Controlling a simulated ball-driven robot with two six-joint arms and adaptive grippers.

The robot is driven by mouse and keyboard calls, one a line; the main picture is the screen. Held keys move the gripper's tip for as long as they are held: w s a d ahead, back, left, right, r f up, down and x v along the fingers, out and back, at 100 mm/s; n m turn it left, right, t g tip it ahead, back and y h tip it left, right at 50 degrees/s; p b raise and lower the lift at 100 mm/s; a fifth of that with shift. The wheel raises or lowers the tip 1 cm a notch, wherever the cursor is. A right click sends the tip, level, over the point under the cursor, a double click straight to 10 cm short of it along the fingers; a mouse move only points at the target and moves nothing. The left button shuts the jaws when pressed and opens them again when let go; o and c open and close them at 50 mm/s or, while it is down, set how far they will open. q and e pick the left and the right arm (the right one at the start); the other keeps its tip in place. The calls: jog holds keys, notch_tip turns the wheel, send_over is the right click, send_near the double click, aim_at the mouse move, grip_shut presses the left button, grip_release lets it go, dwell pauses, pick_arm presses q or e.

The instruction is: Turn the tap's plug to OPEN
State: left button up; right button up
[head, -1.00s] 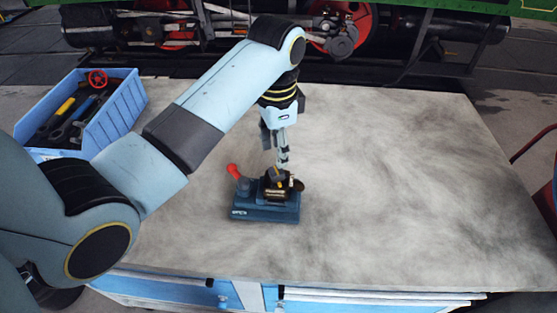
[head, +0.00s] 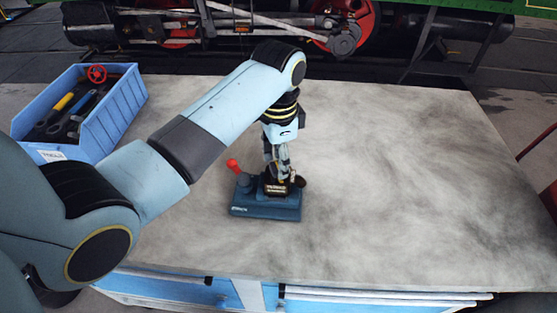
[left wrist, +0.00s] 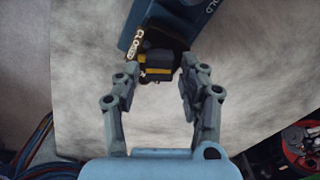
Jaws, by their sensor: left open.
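The tap is a small dark block on a blue base (head: 265,208) on the bench, with a red-tipped lever (head: 233,166) at its left end. In the left wrist view, its black and yellow plug (left wrist: 158,66) sits between my fingers, and the word CLOSED shows beside it near the left fingertip. The base (left wrist: 165,15) is at the top of that view, with partly cut lettering. My left gripper (head: 279,172) points down over the tap. It is open, with a fingertip on either side of the plug; whether they touch it I cannot tell. My right gripper is out of view.
A blue bin (head: 112,116) with tools and a red handwheel stands at the back left of the bench. The grey bench top (head: 400,180) is clear to the right. The locomotive's wheels and rods are beyond the back edge.

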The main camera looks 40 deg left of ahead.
pick_arm(q)
jog(key=shift+f, duration=0.35)
dwell(0.3)
jog(key=shift+p, duration=0.5)
jog(key=shift+p, duration=0.5)
jog(key=shift+c, duration=0.4)
